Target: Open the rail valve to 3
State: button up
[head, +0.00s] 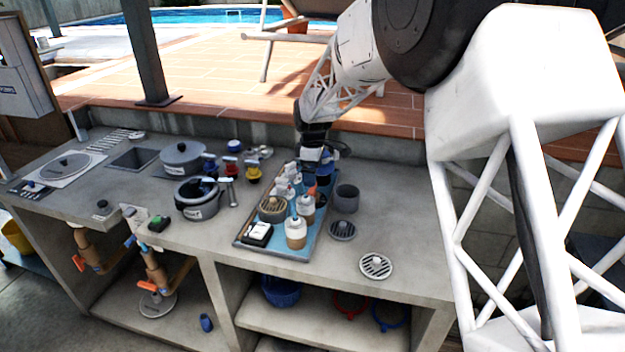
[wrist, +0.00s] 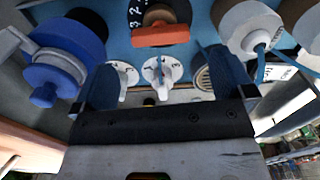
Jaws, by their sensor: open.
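My gripper (head: 318,158) is over the far end of the blue tray (head: 262,240) on the counter. In the wrist view my gripper (wrist: 162,75) is open, its dark fingers wide apart. A white dial with a raised handle and small marks (wrist: 162,72) lies between the fingers; I cannot tell whether they touch it. A second white dial (wrist: 121,78) is beside it, near the left finger. A dark dial with white numbers and an orange handle (wrist: 160,34) is just beyond the fingers. I cannot tell which is the rail valve or read its setting.
A blue-capped part (wrist: 55,70) is close on the left in the wrist view, and white bottles are on the right. White bottles (head: 295,234) stand on the tray. A grey cup (head: 347,197) and round drain covers (head: 376,266) sit to its right. Pots (head: 183,160) stand left.

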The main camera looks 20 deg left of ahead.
jog(key=shift+r, duration=1.05)
jog(key=shift+s+d+r, duration=0.1)
jog(key=shift+d+r, duration=0.1)
jog(key=shift+d, duration=0.05)
jog(key=s+d+r+m, duration=0.3)
jog(key=s+d+r, duration=0.25)
jog(key=d, duration=0.25)
jog(key=s+d+r+m+t, duration=0.1)
jog(key=s+d+r+m, duration=0.25)
jog(key=s+d, duration=0.4)
jog(key=s+d+r+m, duration=0.3)
jog(key=s+d+r, duration=0.2)
jog(key=d, duration=0.4)
jog(key=s+d+f+m, duration=0.1)
jog(key=s+d+m, duration=0.3)
jog(key=s+d, duration=0.4)
jog(key=s+d+f+m+t, duration=0.1)
jog(key=s+d+m, duration=0.4)
jog(key=s, duration=1.5)
jog(key=d+f, duration=0.1)
jog(key=d, duration=0.1)
jog(key=shift+d+t, duration=0.3)
jog(key=shift+d, duration=0.05)
jog(key=shift+m, duration=0.25)
